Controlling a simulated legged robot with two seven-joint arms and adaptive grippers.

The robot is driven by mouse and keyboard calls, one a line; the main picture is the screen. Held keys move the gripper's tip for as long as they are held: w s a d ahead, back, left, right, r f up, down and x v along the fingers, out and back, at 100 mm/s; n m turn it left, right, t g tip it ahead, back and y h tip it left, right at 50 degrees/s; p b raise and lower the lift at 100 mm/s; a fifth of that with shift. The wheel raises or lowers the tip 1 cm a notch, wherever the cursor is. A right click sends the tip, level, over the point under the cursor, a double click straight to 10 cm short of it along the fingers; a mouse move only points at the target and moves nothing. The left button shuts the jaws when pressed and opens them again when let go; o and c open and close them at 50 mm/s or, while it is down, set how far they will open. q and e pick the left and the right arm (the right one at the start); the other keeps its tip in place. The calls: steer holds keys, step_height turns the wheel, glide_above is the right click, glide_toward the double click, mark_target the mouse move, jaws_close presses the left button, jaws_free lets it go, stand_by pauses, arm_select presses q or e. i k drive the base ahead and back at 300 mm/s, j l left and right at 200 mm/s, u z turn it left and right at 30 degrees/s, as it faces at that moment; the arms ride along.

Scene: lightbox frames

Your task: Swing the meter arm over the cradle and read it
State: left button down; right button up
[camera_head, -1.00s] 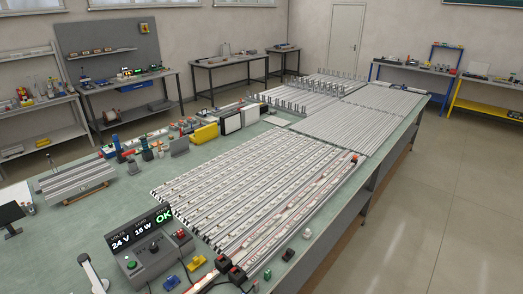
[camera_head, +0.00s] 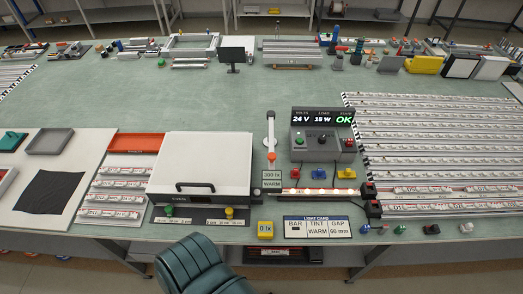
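A white meter arm (camera_head: 270,134) with an orange tip stands on the bench left of the power box, its length running toward the front. In front of it is a small card (camera_head: 271,180) marked 300 lx and WARM. A lit light bar (camera_head: 315,191) lies across what looks like the cradle, between dark end blocks; the arm's tip is left of and behind the bar, not over it. A yellow meter (camera_head: 265,230) near the front edge shows what looks like 0 lx. Neither of my grippers is in view.
The power box (camera_head: 322,140) reads 24 V, 15 or 18 W, and OK. A light card (camera_head: 317,227) reads BAR, TINT WARM, GAP 60 mm. A white lidded case (camera_head: 202,165) stands left. A dark green ribbed chair-like shape (camera_head: 192,265) is at the front.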

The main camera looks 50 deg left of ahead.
mark_target(271, 178)
steer(key=u, duration=1.5)
